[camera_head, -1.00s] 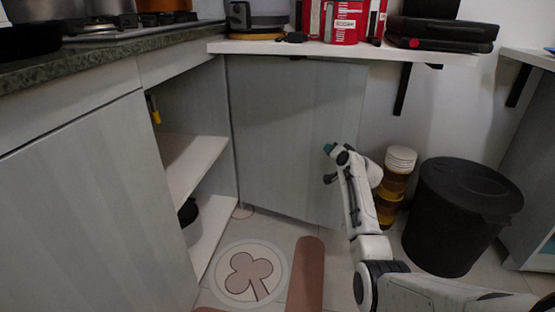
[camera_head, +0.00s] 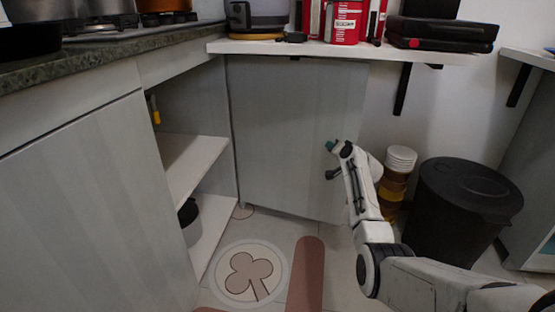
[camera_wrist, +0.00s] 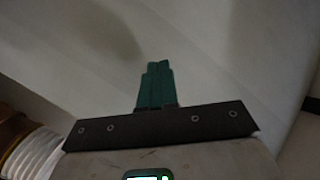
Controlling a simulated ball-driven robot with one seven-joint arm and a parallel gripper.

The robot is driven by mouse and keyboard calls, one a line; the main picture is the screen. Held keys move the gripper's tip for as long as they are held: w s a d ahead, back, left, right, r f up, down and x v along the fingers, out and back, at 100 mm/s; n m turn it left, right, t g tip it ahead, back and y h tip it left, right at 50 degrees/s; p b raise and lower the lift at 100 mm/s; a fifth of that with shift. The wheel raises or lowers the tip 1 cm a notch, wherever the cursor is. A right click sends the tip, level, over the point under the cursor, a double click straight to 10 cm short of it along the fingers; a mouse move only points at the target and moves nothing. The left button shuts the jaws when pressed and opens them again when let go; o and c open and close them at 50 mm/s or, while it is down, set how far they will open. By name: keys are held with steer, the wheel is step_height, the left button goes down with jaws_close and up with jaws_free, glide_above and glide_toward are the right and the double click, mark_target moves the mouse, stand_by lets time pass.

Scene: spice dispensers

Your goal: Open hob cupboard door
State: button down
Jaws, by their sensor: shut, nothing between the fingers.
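The cupboard (camera_head: 181,160) under the hob stands open, with its inner shelves showing. A grey door panel (camera_head: 270,130) stands swung wide beside the opening, below the white wall shelf. A small dark part shows at its top edge. My gripper (camera_head: 330,147) is in front of the panel's right part, with its teal fingertips pointing up and left. In the wrist view the teal fingers (camera_wrist: 155,84) are together with nothing between them, in front of a pale surface. I cannot tell whether they touch the panel.
A black bin (camera_head: 462,212) and stacked jars (camera_head: 395,183) stand right of my arm. The white shelf (camera_head: 340,50) with red tins is above the panel. The hob counter (camera_head: 100,55) is at the left. A clover mat (camera_head: 248,273) lies on the floor.

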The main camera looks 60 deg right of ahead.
steer(key=a+f+p+v, duration=0.1)
steer(key=p+v, duration=0.5)
steer(key=v, duration=0.3)
steer(key=shift+s+a+f, duration=0.15)
steer(key=shift+a+f, duration=0.05)
steer(key=shift+f, duration=0.1)
stand_by(0.6)
